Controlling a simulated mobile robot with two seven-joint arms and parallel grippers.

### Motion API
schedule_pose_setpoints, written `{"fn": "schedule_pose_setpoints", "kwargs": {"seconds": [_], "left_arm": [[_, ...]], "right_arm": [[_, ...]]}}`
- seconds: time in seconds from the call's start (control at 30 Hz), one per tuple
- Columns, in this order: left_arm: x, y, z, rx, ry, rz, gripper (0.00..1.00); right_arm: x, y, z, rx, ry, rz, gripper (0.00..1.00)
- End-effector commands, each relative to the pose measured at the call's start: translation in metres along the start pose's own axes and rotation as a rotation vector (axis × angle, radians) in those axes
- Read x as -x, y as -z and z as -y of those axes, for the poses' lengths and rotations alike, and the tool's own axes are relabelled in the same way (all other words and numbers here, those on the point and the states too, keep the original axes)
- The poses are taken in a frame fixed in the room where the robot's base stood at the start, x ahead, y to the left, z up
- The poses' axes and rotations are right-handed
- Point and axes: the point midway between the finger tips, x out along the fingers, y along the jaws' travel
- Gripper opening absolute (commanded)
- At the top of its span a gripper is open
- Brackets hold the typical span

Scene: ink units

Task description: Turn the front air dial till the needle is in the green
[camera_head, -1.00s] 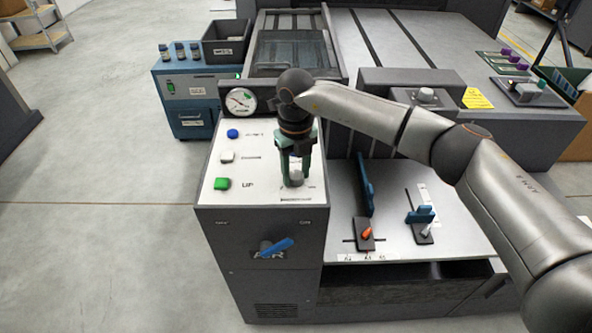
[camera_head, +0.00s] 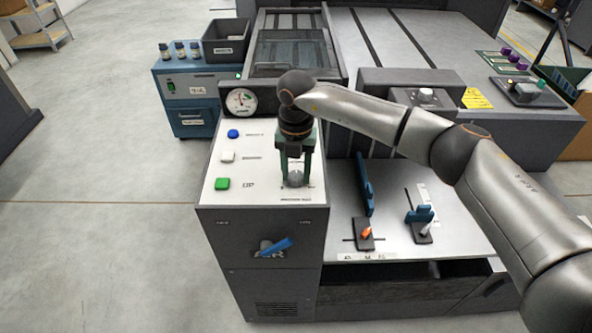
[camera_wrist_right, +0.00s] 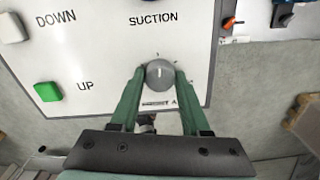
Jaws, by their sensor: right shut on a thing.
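The grey round dial (camera_head: 296,180) is on the white sloped panel (camera_head: 258,186) at the front of the machine. My right gripper (camera_head: 296,178) points down and is shut on this dial, one green finger on each side. In the right wrist view the dial (camera_wrist_right: 160,73) shows a pale mark pointing up the panel, between the fingertips (camera_wrist_right: 159,78). The round white gauge (camera_head: 241,101) stands behind the panel. Its needle points about upward, and a green patch lies at its upper right. I cannot tell whether the needle touches the green. My left gripper is not in view.
Blue (camera_head: 233,134), white (camera_head: 227,156) and green (camera_head: 222,184) buttons line the panel's left side. A blue lever (camera_head: 276,247) is on the cabinet front. A tray with blue guides (camera_head: 364,185) lies to the right, under my arm.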

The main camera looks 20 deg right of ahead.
Motion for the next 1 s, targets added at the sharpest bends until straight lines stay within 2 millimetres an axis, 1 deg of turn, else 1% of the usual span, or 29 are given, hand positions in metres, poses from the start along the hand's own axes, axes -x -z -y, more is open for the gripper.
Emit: {"fn": "schedule_pose_setpoints", "kwargs": {"seconds": [0.47,0.5,0.77,1.0], "left_arm": [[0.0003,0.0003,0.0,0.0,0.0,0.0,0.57],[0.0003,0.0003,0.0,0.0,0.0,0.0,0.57],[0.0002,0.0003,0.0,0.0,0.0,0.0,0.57],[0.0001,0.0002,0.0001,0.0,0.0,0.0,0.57]], "right_arm": [[0.0019,-0.0016,-0.0005,-0.016,-0.003,0.005,0.0],[0.0019,-0.0016,-0.0005,-0.016,-0.003,0.005,0.47],[0.001,-0.0009,-0.0001,-0.015,-0.001,0.003,0.76],[0.0009,-0.0005,0.0,-0.015,-0.001,0.002,0.76]]}}
